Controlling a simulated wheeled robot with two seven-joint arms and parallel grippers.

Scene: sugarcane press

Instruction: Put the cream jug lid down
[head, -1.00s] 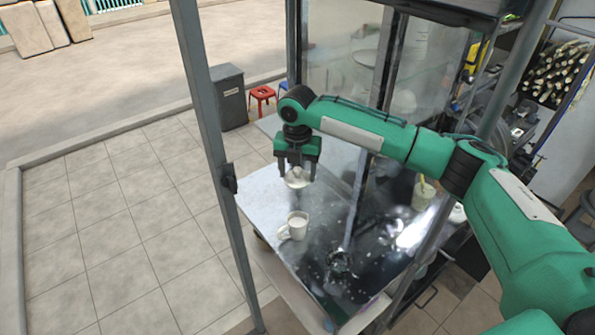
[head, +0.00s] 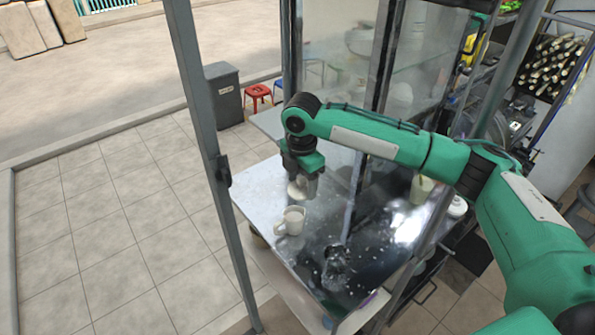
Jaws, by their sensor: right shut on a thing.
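My right gripper (head: 304,186) is shut on the cream jug lid (head: 297,190), a small pale piece partly hidden by the fingers. The gripper points down, low over the steel counter (head: 256,190), just behind the cream jug. I cannot tell whether the lid touches the counter. The cream jug (head: 292,221) is a cream-coloured cup with a handle on its left, standing upright on the counter. My left gripper is not in view.
A glass cabinet wall (head: 340,60) and a metal post (head: 207,150) stand near the arm. A cup of pale green drink (head: 421,189) and a white round container (head: 457,207) stand at the right. Clear counter lies left of the gripper.

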